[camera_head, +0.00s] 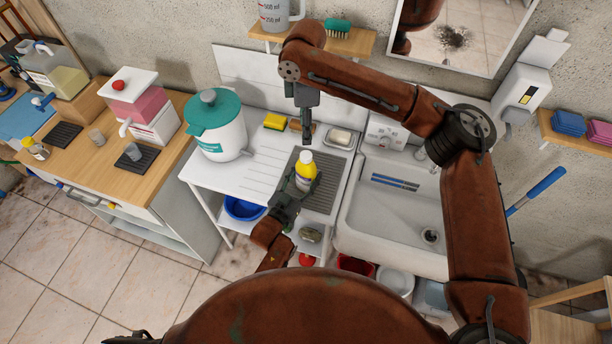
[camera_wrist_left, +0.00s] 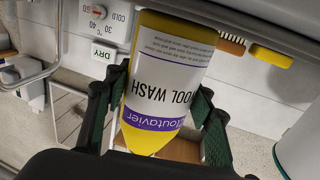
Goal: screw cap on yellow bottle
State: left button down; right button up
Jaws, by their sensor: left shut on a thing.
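The yellow bottle (camera_head: 305,171) stands over the dark ribbed drainer mat by the sink, its white top facing up. I cannot tell whether that top is a cap or a bare neck. My left gripper (camera_head: 298,184) is shut on the bottle's body from the near side. In the left wrist view the bottle (camera_wrist_left: 165,85) fills the space between my left gripper's fingers (camera_wrist_left: 160,95), with a white and purple label. My right gripper (camera_head: 307,134) points down just above the bottle's top, apart from it. Its fingers are small and dark; I cannot tell whether they hold anything.
The sink (camera_head: 395,205) is to the right. A soap dish (camera_head: 340,138) and yellow sponge (camera_head: 275,122) lie behind the bottle. A white tub with a green lid (camera_head: 217,125) stands left.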

pick_arm(q)
jog(key=c, duration=0.8)
grip_release()
jog(key=v, duration=1.2)
